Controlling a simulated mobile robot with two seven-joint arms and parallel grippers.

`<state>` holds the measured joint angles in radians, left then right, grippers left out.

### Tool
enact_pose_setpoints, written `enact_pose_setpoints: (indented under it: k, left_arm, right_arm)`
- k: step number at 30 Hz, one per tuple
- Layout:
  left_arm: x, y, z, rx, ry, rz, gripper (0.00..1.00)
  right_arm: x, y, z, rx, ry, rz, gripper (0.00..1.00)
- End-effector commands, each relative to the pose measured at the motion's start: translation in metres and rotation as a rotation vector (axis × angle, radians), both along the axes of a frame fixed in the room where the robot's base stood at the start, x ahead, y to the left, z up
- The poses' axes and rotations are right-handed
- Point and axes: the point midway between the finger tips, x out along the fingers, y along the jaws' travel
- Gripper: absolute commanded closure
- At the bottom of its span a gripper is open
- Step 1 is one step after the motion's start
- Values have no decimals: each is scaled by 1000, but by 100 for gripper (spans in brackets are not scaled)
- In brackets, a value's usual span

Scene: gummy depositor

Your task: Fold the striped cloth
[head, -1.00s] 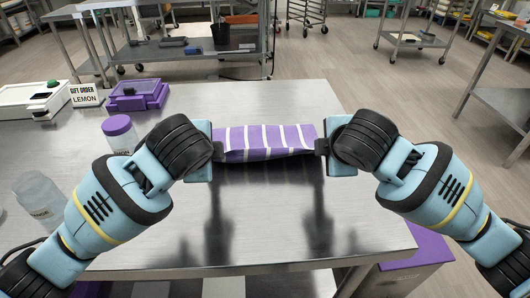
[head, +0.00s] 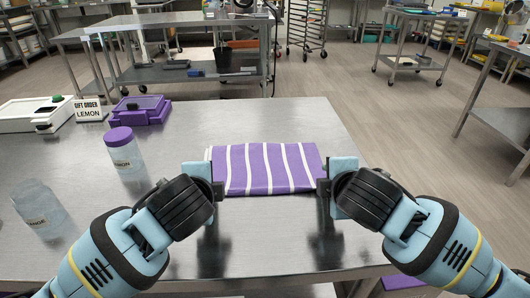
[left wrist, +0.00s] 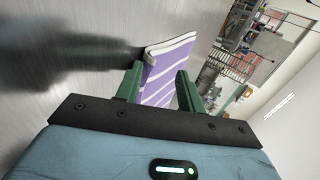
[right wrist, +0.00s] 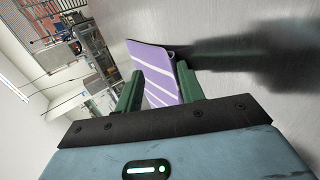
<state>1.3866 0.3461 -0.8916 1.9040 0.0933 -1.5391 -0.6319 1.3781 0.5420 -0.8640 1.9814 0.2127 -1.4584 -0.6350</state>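The purple cloth with white stripes (head: 264,168) lies flat on the steel table in the head view. It is folded into a wide rectangle, and layered edges show in the left wrist view (left wrist: 160,75). My left gripper (head: 217,190) is at its near left corner, and my right gripper (head: 323,188) is at its near right corner. In both wrist views the fingers stand apart with the cloth showing in the gap between them, so both grippers look open. The fingers hide small parts of the cloth's near corners.
Two clear jars stand at the left, one with a purple lid (head: 122,150) and one near the left edge (head: 39,208). A purple box (head: 141,110), a lemon gift-order sign (head: 89,108) and a white device (head: 37,113) are behind them. The table (head: 280,120) beyond the cloth is clear.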

Motion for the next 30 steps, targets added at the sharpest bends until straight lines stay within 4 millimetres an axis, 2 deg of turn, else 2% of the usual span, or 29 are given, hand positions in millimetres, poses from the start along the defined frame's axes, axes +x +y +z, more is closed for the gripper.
enact_pose_setpoints:
  k: [8,16,30]
  left_arm:
    - [-1,0,3,-1,-1,-1,60]
    - [-14,-1,34,-3,-2,-2,60]
    - [-54,-1,83,-3,-3,-2,60]
  right_arm:
    - [-1,0,3,1,-1,1,60]
    - [-14,0,35,2,-3,1,60]
    - [-54,1,83,2,-3,1,60]
